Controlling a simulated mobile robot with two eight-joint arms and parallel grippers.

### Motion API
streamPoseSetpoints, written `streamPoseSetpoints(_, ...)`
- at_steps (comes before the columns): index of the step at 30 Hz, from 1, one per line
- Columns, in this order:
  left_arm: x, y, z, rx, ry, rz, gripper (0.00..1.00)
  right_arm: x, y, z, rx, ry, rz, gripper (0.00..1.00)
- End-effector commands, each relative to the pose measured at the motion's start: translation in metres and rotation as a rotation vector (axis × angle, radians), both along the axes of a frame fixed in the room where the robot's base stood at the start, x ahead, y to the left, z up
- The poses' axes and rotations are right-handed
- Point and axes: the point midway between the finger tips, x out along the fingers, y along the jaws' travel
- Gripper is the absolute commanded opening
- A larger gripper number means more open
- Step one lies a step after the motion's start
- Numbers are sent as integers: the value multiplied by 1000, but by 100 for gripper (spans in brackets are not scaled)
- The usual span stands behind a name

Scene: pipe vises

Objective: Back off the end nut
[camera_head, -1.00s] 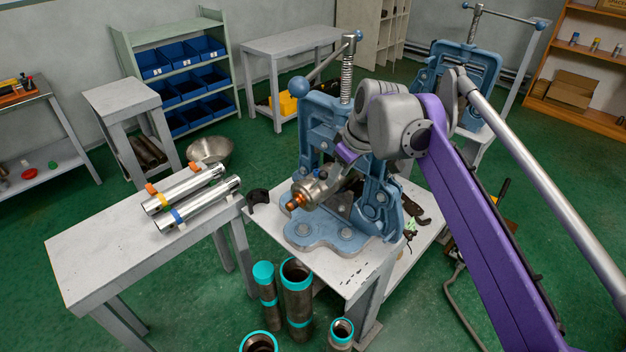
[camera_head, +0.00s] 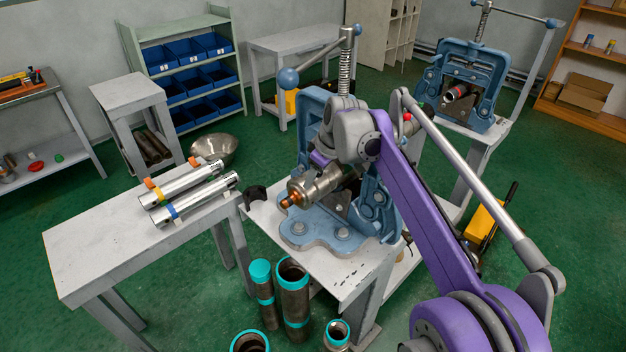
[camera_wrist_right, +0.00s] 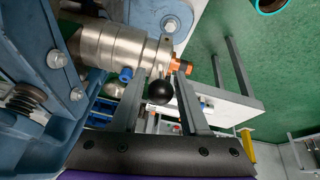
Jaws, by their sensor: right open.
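The copper-coloured end nut (camera_head: 288,202) sits at the near end of a steel cylindrical fitting (camera_head: 314,185) held in the blue pipe vise (camera_head: 303,228). In the right wrist view the nut (camera_wrist_right: 181,66) is at the end of the steel body (camera_wrist_right: 108,44), near the tip of one finger. My right gripper (camera_wrist_right: 158,78) is open, its two fingers apart. A black ball knob (camera_wrist_right: 161,92) shows between them. I cannot tell whether a finger touches the nut. In the head view my right wrist covers part of the vise and hides the fingers. My left gripper is not in view.
A bench (camera_head: 85,245) at left holds two silver tubes (camera_head: 195,205). Several teal-rimmed pipes (camera_head: 293,300) stand on the floor in front of the vise table. A second blue vise (camera_head: 462,65) stands behind. A metal bowl (camera_head: 228,146) is beyond the bench.

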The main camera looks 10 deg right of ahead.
Motion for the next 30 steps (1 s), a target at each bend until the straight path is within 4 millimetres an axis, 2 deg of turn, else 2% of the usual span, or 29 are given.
streamPoseSetpoints(4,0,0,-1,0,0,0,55,4,3,-12,0,0,0,45)
streamPoseSetpoints(13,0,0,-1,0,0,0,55,5,3,-14,0,0,-1,45)
streamPoseSetpoints(14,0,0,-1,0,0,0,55,5,3,-14,0,0,0,43)
streamPoseSetpoints(21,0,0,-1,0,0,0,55,5,3,-13,0,0,-1,0)
streamPoseSetpoints(30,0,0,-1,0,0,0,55,5,3,-13,0,0,-1,0)
